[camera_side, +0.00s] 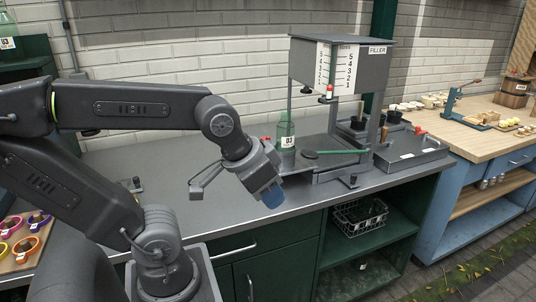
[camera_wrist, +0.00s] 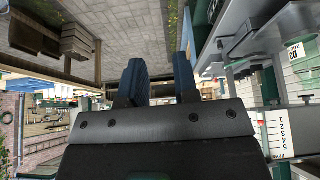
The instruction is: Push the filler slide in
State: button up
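The filler (camera_side: 345,66) is a grey box on posts, with a white number scale (camera_side: 323,66) and a red-tipped marker at its front.
A low dark unit (camera_side: 410,150) with a red handle stands right of the filler. A wire basket (camera_side: 360,216) sits on the shelf below. The grey counter (camera_side: 150,160) behind my arm is mostly clear. A wooden bench (camera_side: 490,138) adjoins at right.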

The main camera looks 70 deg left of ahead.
jog(key=w+a+n, duration=0.1)
jog(key=w+a+n+y, duration=0.1)
jog(key=a+n, duration=0.1)
jog(key=w+a+n, duration=0.1)
jog(key=a, duration=0.1)
jog(key=shift+a+f, duration=0.25)
jog(key=shift+f, duration=0.1)
jog(key=shift+c, duration=1.4)
jog(key=a+n, duration=0.2)
jog(key=a, duration=0.1)
jog(key=w+a+n+y, duration=0.1)
jog(key=a+n, duration=0.1)
jog(key=a, duration=0.1)
jog(key=w+a+f+n+y, duration=0.1)
jog(key=a+n, duration=0.1)
jog(key=a, duration=0.1)
jog(key=shift+f, duration=0.1)
grip_shut()
jog(key=s+a+f+n+g+y, duration=0.1)
jog(key=s+a+f+n+y, duration=0.15)
jog(key=a+n, duration=0.5)
jog(key=s+a+f+n+g+y, duration=0.1)
jog(key=s+a+n+g, duration=0.2)
jog(key=a, duration=0.7)
jog(key=w+a+f+n+t, duration=0.1)
jog(key=w+a+f, duration=0.5)
jog(key=a+f, duration=0.1)
jog(key=shift+f, duration=0.45)
jog(key=shift+w+a, duration=0.1)
